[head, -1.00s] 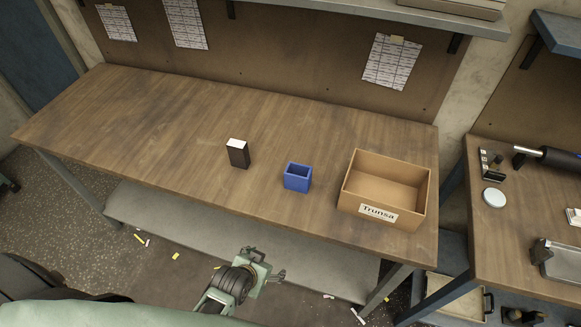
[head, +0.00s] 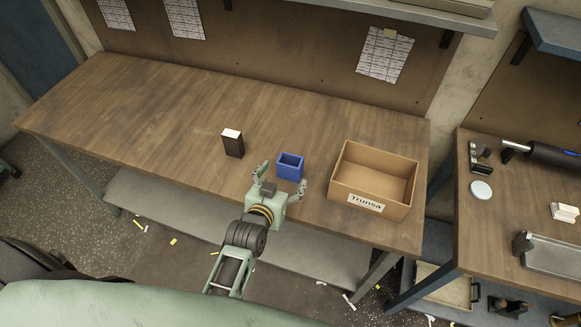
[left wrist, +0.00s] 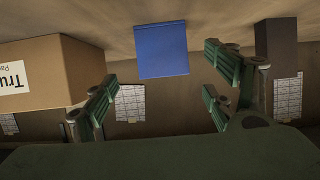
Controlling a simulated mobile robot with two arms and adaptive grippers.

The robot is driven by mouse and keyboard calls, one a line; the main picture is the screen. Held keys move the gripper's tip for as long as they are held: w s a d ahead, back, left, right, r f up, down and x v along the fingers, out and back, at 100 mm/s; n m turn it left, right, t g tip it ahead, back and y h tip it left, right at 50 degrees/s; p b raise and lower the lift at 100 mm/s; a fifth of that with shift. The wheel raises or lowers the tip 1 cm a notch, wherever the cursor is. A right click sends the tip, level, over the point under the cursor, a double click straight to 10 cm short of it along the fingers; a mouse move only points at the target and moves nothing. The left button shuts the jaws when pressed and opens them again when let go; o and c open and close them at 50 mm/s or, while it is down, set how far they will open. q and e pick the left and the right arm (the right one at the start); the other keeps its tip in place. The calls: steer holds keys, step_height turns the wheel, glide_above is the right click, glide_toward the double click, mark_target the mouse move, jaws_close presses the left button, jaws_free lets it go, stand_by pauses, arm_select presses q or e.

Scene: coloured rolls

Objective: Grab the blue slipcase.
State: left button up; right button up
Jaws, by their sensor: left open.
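The blue slipcase (head: 290,167) stands upright on the wooden workbench, open at the top. Its inside looks empty in the head view. It also shows in the left wrist view as a plain blue face (left wrist: 162,50), upside down, ahead of the fingers. My left gripper (head: 283,178) is open, in front of the slipcase, at the bench's front edge. Its fingers point toward the slipcase, one to each side, with nothing between them. In the left wrist view the open fingers (left wrist: 160,95) are apart from the slipcase. My right gripper is not in view.
A cardboard box (head: 357,201) with a label stands right of the slipcase. A dark block with a white top (head: 232,145) stands to its left. The bench behind and far left is clear. A second bench (head: 477,236) with tools is at the right.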

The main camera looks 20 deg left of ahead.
mark_target(288, 169)
arm_select(q)
steer(key=shift+w+f+b, duration=0.15)
steer(key=shift+w+b, duration=0.15)
steer(key=shift+w, duration=0.1)
steer(key=b+x, duration=0.2)
steer(key=x, duration=0.1)
steer(key=shift+s+a, duration=0.1)
steer(key=b+x, duration=0.4)
steer(key=shift+a, duration=0.1)
steer(key=shift+w, duration=0.25)
steer(key=shift+s, duration=0.1)
steer(key=shift+c, duration=0.7)
steer(key=c, duration=1.1)
